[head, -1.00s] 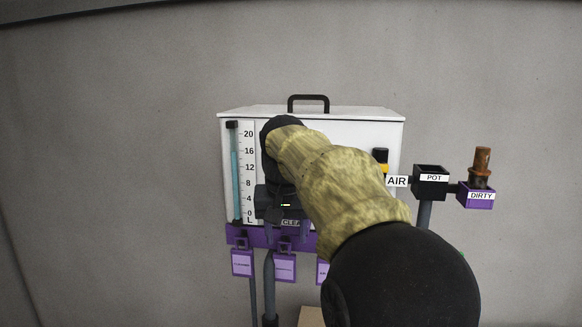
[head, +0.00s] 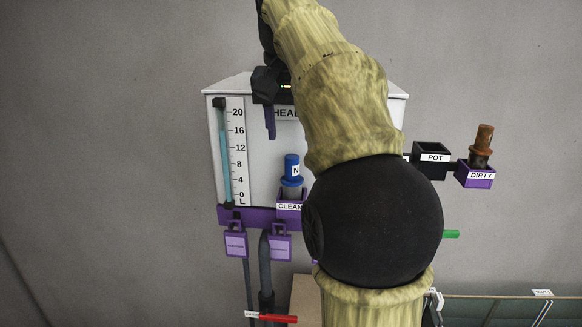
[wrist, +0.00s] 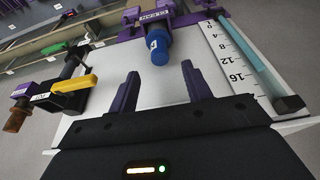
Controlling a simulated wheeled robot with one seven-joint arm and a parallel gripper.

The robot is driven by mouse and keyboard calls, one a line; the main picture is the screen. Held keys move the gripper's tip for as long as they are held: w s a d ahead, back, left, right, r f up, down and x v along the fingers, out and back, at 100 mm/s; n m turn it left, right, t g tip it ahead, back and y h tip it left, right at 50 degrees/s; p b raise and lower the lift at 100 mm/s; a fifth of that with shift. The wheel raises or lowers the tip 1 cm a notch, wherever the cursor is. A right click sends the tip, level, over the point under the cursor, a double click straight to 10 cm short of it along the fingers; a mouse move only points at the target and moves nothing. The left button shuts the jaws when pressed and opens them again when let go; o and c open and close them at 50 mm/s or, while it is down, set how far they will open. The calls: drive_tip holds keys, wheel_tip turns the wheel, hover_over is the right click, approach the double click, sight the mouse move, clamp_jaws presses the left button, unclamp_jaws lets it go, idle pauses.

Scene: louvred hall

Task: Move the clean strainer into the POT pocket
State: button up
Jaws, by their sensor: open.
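The clean strainer (head: 291,172), with a blue cap and grey body, stands in the purple CLEAN pocket (head: 289,208) on the tank front. Its blue cap also shows in the wrist view (wrist: 158,47), ahead of the fingers. The black POT pocket (head: 432,160) is right of the tank, and nothing stands out of it. My gripper (head: 270,121) is above and left of the strainer, in front of the tank's upper part. In the wrist view its purple fingers (wrist: 161,73) are apart with nothing between them.
A rusty strainer (head: 481,146) stands in the purple DIRTY pocket (head: 477,178) beside the POT pocket. A level gauge (head: 225,150) runs down the tank's left side. A yellow handle (wrist: 75,83) shows near the POT pocket. Red (head: 271,317) and green (head: 450,234) handles sit lower.

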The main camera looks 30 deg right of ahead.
sight(292, 159)
drive_tip(key=b+x, duration=0.2)
drive_tip(key=x, duration=0.6)
drive_tip(key=shift+f, duration=0.1)
drive_tip(key=shift+b+x, duration=0.3)
drive_tip(key=shift+x, duration=0.55)
clamp_jaws()
idle(1.2)
